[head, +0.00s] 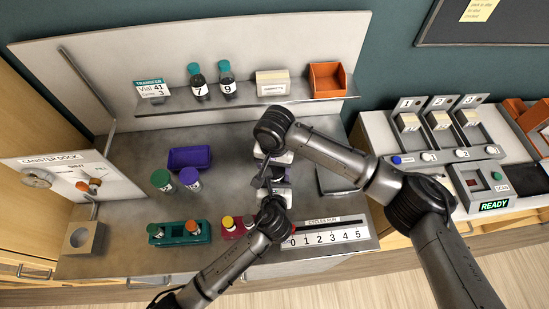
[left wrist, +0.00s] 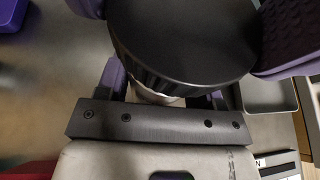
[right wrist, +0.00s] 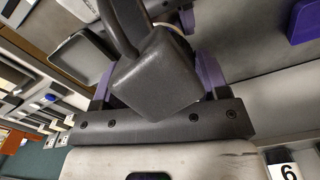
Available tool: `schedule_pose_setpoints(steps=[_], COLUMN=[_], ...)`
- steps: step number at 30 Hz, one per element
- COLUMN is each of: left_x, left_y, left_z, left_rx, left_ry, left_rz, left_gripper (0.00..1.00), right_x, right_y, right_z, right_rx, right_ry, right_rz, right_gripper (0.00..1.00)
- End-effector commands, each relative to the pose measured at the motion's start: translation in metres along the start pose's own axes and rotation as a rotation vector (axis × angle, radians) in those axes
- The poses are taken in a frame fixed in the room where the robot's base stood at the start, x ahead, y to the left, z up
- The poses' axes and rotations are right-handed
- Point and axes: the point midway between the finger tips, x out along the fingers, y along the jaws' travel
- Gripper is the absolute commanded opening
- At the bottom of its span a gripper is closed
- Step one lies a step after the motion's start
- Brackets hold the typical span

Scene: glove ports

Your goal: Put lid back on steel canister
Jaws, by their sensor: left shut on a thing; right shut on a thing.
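My two grippers face each other closely above the middle of the bench. My left gripper (head: 273,182) is shut on a dark round piece with a ribbed rim (left wrist: 185,40), which looks like the lid; a pale band shows beneath it. My right gripper (head: 272,168) is shut on a dark grey block-like part with a bar (right wrist: 155,75), which seems to belong to the canister. In the head view the held parts are small and mostly hidden by the grippers. I cannot tell whether lid and canister touch.
The canister dock panel (head: 70,178) stands at the left, with an empty square holder (head: 85,237) below it. A purple tray (head: 190,158), green-capped bottle (head: 162,180) and purple-capped bottle (head: 190,180) lie left of my grippers. A teal rack (head: 180,239) and cycles scale (head: 325,235) are in front.

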Motion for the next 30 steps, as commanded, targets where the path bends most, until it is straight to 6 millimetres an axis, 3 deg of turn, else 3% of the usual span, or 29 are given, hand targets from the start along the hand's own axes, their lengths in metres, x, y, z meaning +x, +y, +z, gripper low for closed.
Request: schedule_pose_setpoints(steps=[17, 30], left_x=[0.0, 0.0], left_y=[0.0, 0.0], left_z=[-0.001, -0.001], left_rx=[0.001, 0.001], left_ry=[0.001, 0.001], left_rz=[0.0, 0.0], left_gripper=[0.19, 0.19], right_x=[0.003, 0.019], right_y=[0.0, 0.0], right_z=[0.0, 0.0], right_rx=[0.0, 0.0], right_ry=[0.001, 0.001], right_rz=[0.0, -0.001], right_gripper=[0.46, 0.46])
